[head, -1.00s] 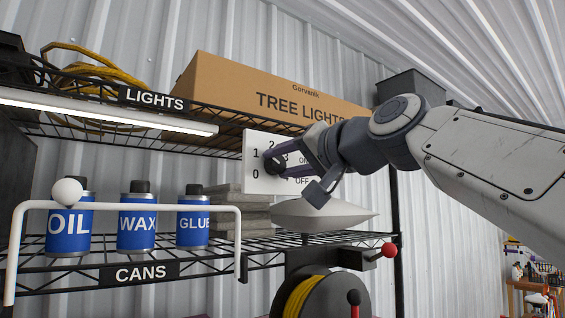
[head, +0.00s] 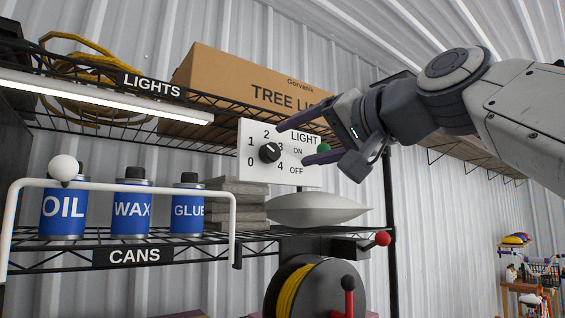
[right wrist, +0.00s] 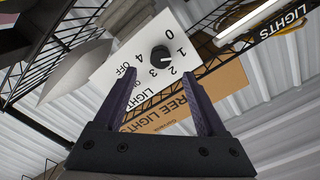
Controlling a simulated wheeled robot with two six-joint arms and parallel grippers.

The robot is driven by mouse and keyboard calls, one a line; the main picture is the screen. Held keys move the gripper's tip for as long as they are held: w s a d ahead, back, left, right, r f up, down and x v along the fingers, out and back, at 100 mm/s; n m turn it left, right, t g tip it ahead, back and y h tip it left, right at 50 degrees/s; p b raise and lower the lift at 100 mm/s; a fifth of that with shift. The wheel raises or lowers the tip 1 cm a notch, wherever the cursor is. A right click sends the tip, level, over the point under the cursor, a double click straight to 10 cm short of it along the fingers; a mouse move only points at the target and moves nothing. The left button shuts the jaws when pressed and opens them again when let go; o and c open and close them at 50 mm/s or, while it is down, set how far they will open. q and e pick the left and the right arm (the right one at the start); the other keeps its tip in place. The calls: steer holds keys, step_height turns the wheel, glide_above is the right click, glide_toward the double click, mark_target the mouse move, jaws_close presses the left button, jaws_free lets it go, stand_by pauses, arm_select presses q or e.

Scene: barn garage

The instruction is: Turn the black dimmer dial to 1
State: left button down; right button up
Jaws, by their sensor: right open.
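The black dimmer dial (head: 270,152) is on a white panel (head: 290,178) marked 0 to 4 around it, with LIGHT, ON and OFF to its right. The dial also shows in the right wrist view (right wrist: 160,55), beyond the fingertips. I cannot tell for sure which number it points at. My right gripper (head: 293,145) is open and empty, its purple fingers in front of the panel to the right of the dial, apart from it. The fingers also show in the right wrist view (right wrist: 160,92). My left gripper is not in view.
A green knob (head: 324,148) is by ON, close to my right fingers. A TREE LIGHTS box (head: 225,85) stands on the wire shelf above. Below are blue cans (head: 131,215), a pale pointed object (head: 318,209) and a red-knobbed lever (head: 382,239). A white bar (head: 130,187) crosses the left front.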

steer(key=b+v, duration=0.1)
steer(key=v, duration=0.2)
steer(key=shift+s+d, duration=0.2)
steer(key=shift+s, duration=0.15)
